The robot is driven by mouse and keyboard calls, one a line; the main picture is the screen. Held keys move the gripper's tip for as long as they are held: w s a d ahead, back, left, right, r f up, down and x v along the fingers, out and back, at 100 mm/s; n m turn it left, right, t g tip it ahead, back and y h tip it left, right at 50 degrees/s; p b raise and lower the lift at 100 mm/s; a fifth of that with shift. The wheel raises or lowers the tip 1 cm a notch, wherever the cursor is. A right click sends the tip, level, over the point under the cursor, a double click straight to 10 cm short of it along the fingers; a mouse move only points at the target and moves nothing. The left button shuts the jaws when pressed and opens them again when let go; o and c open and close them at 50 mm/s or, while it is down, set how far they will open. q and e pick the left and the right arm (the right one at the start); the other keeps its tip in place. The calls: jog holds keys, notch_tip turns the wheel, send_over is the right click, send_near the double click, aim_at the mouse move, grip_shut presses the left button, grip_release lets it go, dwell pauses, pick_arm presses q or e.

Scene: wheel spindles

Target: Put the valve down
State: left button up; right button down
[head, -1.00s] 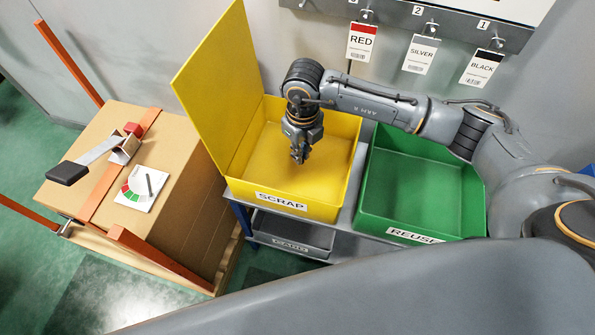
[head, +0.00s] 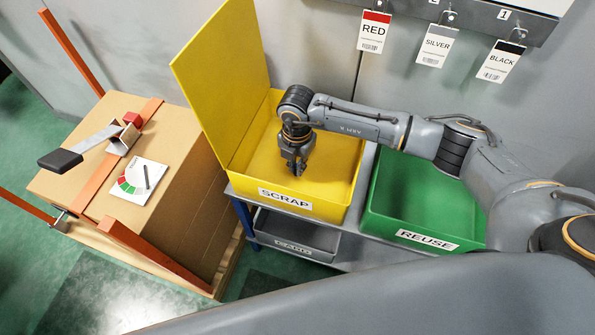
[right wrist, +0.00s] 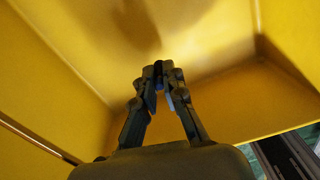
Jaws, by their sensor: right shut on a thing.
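My right gripper (head: 297,170) points down inside the yellow SCRAP bin (head: 340,200). In the right wrist view, its fingers (right wrist: 159,72) come close together at the tips, above the bin's yellow floor. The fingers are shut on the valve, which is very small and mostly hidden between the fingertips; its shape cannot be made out. My left gripper is not in view.
The green REUSE bin (head: 410,236) stands to the right and looks empty. A grey tray (head: 300,243) sits below the SCRAP bin. A strapped cardboard box (head: 190,170) is at the left. RED (head: 374,32), SILVER (head: 435,46) and BLACK (head: 501,62) tags hang behind.

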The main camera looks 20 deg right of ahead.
jog(key=shift+f, duration=2.1)
jog(key=shift+f, duration=0.25)
jog(key=c, duration=1.4)
grip_release()
jog(key=shift+r, duration=0.1)
notch_tip(320, 180, up, 12)
jog(key=shift+r, duration=0.2)
